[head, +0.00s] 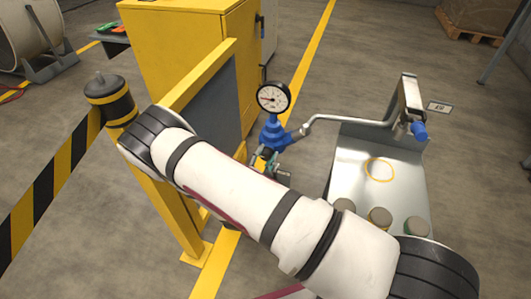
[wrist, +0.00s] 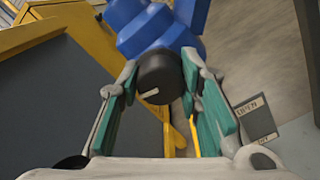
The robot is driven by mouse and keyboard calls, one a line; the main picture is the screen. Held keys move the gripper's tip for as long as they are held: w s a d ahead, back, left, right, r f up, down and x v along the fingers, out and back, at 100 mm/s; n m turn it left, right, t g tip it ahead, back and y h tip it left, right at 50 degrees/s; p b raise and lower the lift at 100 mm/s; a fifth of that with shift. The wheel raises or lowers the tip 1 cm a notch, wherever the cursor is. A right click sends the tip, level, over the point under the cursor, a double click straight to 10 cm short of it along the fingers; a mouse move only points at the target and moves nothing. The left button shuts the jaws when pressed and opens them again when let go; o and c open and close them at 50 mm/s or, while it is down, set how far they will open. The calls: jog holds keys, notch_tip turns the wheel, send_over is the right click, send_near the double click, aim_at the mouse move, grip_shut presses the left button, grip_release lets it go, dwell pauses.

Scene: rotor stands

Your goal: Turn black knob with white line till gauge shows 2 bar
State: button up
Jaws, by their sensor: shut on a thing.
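The black knob (wrist: 158,72) with a short white line near its lower edge sits on the blue valve body (wrist: 150,28) in the wrist view. My gripper (wrist: 162,84) is shut on this knob, one teal-padded finger on each side. In the head view my gripper (head: 270,159) is at the blue valve (head: 273,135), and the knob is mostly hidden there. The round gauge (head: 273,97) stands on top of the valve with a white face and black rim. Its needle points roughly left; its numbers are too small to read.
A yellow frame with a grey panel (head: 208,108) stands close left of the valve. A bent pipe (head: 345,119) runs right to a metal stand (head: 349,155). Several capped jars (head: 380,217) stand on its near end. A yellow cabinet (head: 180,45) is behind.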

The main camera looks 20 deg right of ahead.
jog(key=m+p, duration=0.2)
jog(key=m, duration=0.4)
jog(key=shift+p, duration=0.3)
jog(key=shift+m, duration=0.3)
jog(key=o, duration=1.2)
jog(key=v, duration=1.2)
